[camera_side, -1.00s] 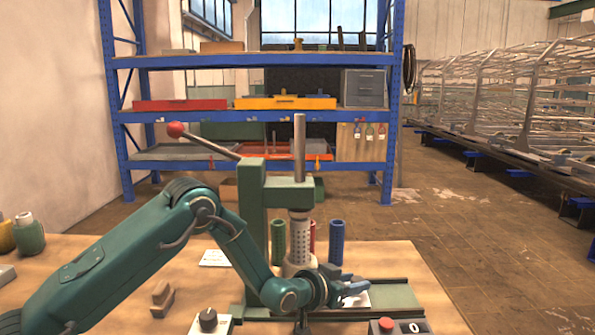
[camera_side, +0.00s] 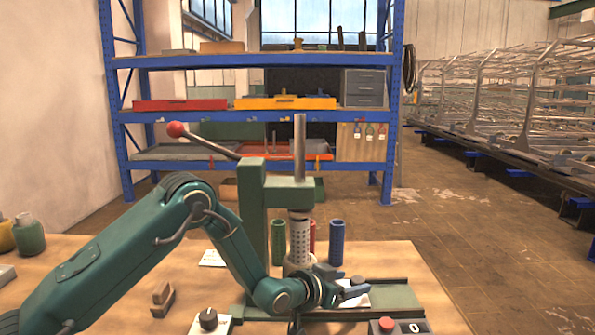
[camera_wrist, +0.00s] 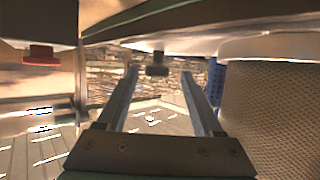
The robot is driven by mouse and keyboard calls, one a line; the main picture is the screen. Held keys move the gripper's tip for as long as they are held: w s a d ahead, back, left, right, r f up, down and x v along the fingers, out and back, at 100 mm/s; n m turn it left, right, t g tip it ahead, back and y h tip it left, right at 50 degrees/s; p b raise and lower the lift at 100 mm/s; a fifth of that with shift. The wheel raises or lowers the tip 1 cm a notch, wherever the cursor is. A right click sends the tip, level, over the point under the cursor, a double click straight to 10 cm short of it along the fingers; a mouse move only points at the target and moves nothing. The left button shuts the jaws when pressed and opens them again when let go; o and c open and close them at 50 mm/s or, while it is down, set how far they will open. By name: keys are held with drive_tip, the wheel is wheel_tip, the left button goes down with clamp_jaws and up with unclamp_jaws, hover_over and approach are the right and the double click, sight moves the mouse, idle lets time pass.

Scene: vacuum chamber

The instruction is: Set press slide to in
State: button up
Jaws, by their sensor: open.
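The green press (camera_side: 253,215) stands on the bench with a steel ram and a lever ending in a red knob (camera_side: 175,129). The press slide seems to be the flat green piece (camera_side: 396,299) along dark rails at its foot, reaching right; I cannot tell its exact position. My gripper (camera_side: 355,287) is low over the rails, right of the ram. In the wrist view, my gripper (camera_wrist: 160,73) has its fingers apart. A small dark knob (camera_wrist: 157,69) shows between the fingertips; I cannot tell whether it belongs to the slide. No contact is visible.
A perforated pale cylinder (camera_side: 300,240) stands under the ram and fills the right of the wrist view (camera_wrist: 275,100). Blue (camera_side: 336,243), red and green tubes stand behind. A red-button box (camera_side: 386,325) and a dial box (camera_side: 209,320) sit at the front.

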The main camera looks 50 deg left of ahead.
drive_tip(key=shift+v, duration=2.15)
drive_tip(key=s+r+g, duration=0.3)
drive_tip(key=s+r, duration=0.2)
drive_tip(key=s, duration=0.4)
drive_tip(key=s+r+g, duration=0.2)
drive_tip(key=s+r, duration=0.4)
drive_tip(key=s, duration=0.3)
drive_tip(key=s+g, duration=0.2)
drive_tip(key=s, duration=0.9)
drive_tip(key=shift+a+f+g, duration=0.4)
drive_tip(key=shift+f, duration=0.1)
